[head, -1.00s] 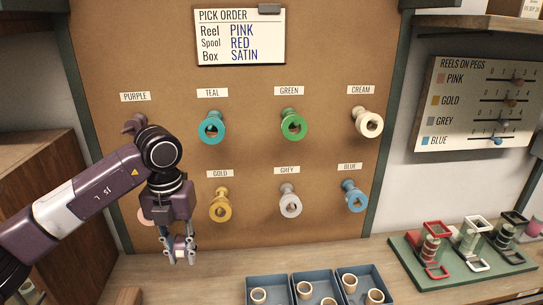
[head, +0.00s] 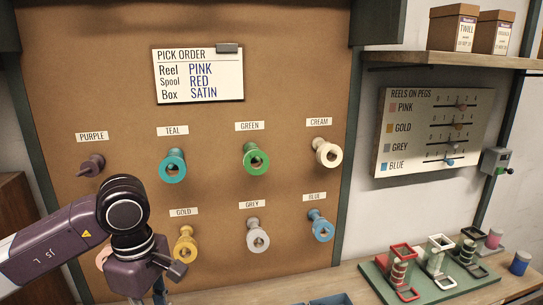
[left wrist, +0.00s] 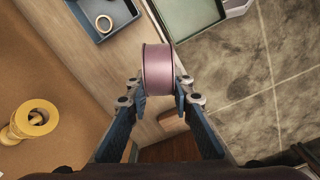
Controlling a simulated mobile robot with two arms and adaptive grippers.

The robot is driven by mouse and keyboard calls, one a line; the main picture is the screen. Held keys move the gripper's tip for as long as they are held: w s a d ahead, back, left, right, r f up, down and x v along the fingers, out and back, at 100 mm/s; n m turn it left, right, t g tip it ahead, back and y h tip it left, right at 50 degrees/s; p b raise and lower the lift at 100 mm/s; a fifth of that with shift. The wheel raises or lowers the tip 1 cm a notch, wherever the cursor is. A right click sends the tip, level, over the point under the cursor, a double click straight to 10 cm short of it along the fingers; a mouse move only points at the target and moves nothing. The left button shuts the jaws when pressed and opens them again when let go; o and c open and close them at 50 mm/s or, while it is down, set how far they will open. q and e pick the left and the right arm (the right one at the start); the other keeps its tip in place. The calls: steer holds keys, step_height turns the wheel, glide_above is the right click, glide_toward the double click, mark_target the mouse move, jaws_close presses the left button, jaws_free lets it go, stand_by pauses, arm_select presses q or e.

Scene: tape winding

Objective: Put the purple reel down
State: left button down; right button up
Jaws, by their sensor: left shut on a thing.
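The purple reel (left wrist: 160,70) shows in the left wrist view as a smooth purple cylinder with a rim. My left gripper (left wrist: 158,90) is shut on it, with a blue-padded finger on each side. In the head view my left arm hangs in front of the lower left of the pegboard; its gripper runs off the bottom edge and the reel is out of sight. The peg under the PURPLE label (head: 92,166) carries no reel. My right gripper is in neither view.
Teal (head: 173,166), green (head: 255,159), cream (head: 327,152), gold (head: 186,245), grey (head: 257,236) and blue (head: 321,227) reels hang on the board. A blue tray (left wrist: 108,34) with a ring lies on the wooden bench.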

arm_select(q)
steer(key=m, duration=0.1)
steer(key=s+m, duration=0.1)
steer(key=m, duration=0.2)
steer(key=shift+s+d, duration=0.2)
steer(key=shift+d, duration=0.15)
steer(key=s+d+f+m, duration=0.1)
steer(key=s+f+m, duration=0.4)
steer(key=s+m, duration=0.3)
steer(key=m, duration=0.3)
steer(key=shift+d, duration=0.3)
steer(key=shift+w+r, duration=0.1)
steer(key=shift+w, duration=0.1)
steer(key=w+a+r+m, duration=0.1)
steer(key=w+m, duration=0.4)
steer(key=m, duration=0.6)
steer(key=w+a+r+m, duration=0.1)
steer(key=w+a+m, duration=0.3)
steer(key=m, duration=0.8)
steer(key=w+a+r+m, duration=0.1)
steer(key=w+a+m, duration=0.1)
steer(key=w+m, duration=0.4)
steer(key=m, duration=0.5)
steer(key=shift+a+r, duration=0.2)
steer(key=shift+a, duration=0.15)
